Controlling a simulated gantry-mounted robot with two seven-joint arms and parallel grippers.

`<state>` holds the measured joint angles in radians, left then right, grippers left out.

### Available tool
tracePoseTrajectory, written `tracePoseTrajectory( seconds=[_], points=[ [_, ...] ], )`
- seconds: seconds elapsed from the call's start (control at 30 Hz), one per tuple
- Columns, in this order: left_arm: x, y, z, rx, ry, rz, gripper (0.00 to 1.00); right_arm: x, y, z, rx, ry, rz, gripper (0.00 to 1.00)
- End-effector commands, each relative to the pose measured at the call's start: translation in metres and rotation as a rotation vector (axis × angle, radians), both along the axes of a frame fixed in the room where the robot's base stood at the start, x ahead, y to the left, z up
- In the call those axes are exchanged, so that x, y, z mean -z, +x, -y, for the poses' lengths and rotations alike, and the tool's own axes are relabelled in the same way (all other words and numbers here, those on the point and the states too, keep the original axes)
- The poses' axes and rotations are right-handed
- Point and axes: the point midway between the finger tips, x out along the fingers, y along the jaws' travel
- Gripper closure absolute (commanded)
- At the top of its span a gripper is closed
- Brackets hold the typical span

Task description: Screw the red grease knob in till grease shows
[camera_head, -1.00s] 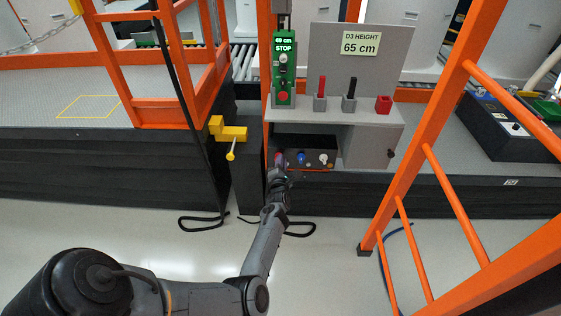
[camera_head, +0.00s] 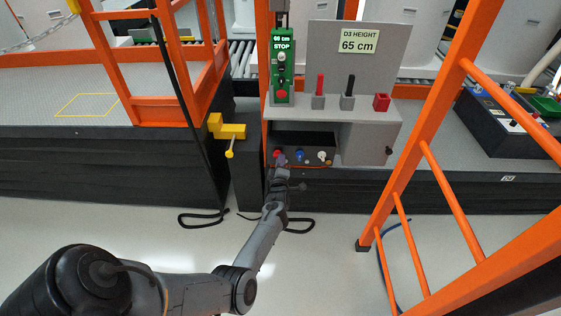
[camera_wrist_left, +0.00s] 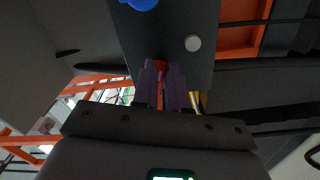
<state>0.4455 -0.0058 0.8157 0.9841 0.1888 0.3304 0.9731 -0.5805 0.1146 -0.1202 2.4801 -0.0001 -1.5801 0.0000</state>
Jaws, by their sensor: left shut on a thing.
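The red grease knob (camera_head: 278,154) sits at the left end of a low dark panel (camera_head: 311,162). My left gripper (camera_head: 280,166) comes up to it from below. In the left wrist view the two fingers (camera_wrist_left: 161,75) are shut on the red knob (camera_wrist_left: 160,65), which shows between their tips against the dark panel face (camera_wrist_left: 176,25). No grease can be made out; the fingers cover part of the knob. My right gripper is not in view.
A blue knob (camera_head: 299,155) and a white knob (camera_head: 322,156) are to the right on the same panel. A pale disc (camera_wrist_left: 193,43) is close to the fingers. An orange ladder (camera_head: 430,160) stands at the right.

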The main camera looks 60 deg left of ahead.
Motion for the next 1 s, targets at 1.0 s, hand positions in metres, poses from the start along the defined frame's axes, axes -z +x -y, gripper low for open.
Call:
tracePoseTrajectory(
  seconds=[1.0],
  points=[
    [0.011, -0.009, -0.006, 0.002, 0.558, -0.790, 1.00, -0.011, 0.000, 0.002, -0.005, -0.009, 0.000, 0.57]
  ],
)
